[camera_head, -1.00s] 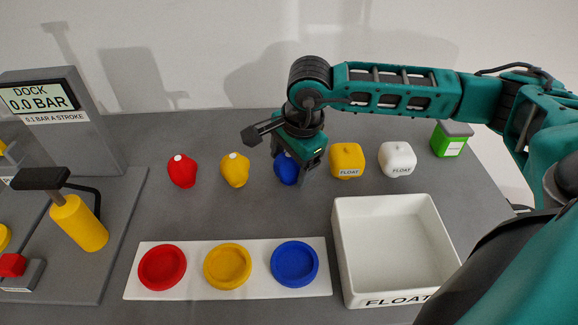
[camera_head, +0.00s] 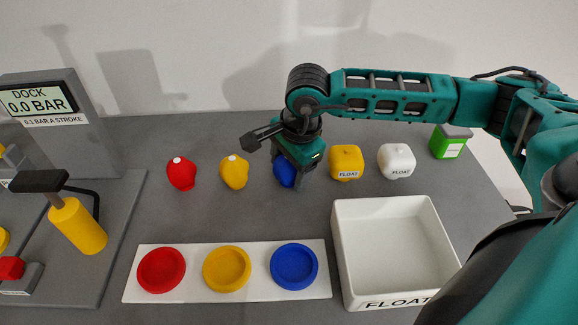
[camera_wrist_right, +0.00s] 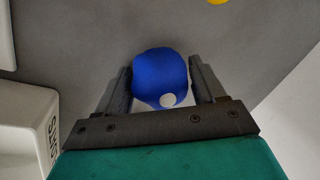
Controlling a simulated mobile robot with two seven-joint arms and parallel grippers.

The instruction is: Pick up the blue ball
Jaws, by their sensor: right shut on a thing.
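The blue ball (camera_head: 284,173) stands on the grey table in the row of balls and floats, partly hidden by my right gripper (camera_head: 289,178). In the right wrist view the blue ball (camera_wrist_right: 160,76) with its white spot sits between the two fingers of my right gripper (camera_wrist_right: 162,88), which are shut on its sides. I cannot tell whether the ball is clear of the table. My left gripper is not in view.
A red ball (camera_head: 181,174) and a yellow ball (camera_head: 234,172) stand to the left. A yellow float (camera_head: 346,162) and a white float (camera_head: 396,161) stand close on the right. In front are a white strip with coloured dishes (camera_head: 207,290) and a white FLOAT bin (camera_head: 342,250).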

